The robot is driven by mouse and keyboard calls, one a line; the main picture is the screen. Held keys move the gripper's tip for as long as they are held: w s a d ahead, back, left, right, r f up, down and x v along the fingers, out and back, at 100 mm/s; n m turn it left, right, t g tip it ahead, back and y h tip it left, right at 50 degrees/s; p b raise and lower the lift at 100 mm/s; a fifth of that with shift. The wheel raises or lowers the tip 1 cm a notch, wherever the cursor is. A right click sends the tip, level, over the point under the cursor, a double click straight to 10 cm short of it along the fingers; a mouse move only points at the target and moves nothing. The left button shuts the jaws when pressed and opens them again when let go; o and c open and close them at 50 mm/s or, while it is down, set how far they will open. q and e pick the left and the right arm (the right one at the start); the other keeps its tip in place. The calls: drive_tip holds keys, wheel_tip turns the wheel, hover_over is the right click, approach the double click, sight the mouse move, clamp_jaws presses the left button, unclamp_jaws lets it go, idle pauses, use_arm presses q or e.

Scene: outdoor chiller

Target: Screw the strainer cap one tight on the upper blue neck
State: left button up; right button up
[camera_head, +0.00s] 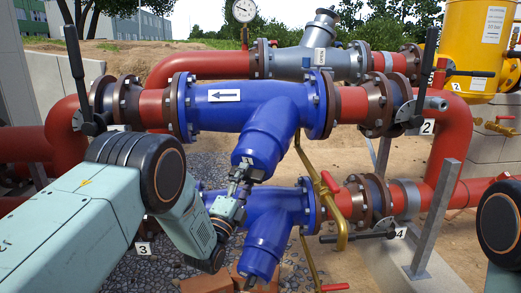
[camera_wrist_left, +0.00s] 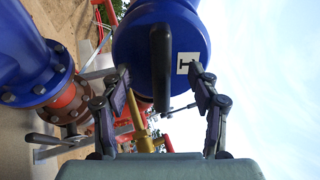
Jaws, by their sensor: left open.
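The upper blue strainer (camera_head: 225,108) has an arrow plate, and its upper neck (camera_head: 275,123) slants down towards me. The blue strainer cap one (camera_head: 256,151) is at the neck's lower end. In the left wrist view the cap (camera_wrist_left: 137,48) shows face-on with a black bar handle (camera_wrist_left: 161,62) and a white label. The cap's seating on the neck is hidden. My left gripper (camera_head: 243,172) is just below the cap. In the wrist view the left gripper (camera_wrist_left: 160,78) is open, its fingers on either side of the bar and apart from it. My right gripper is out of view.
A lower blue strainer (camera_head: 265,240) hangs beneath. A brass pipe with a red-handled valve (camera_head: 329,182) runs close on the right. Black lever handles (camera_head: 75,65) stand on the red pipes. A grey post (camera_head: 435,220) stands at right.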

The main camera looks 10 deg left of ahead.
use_arm(q)
drive_tip(key=shift+o, duration=0.2)
drive_tip(key=p+v, duration=0.3)
drive_tip(key=v, duration=0.9)
idle(0.4)
drive_tip(key=shift+r, duration=0.1)
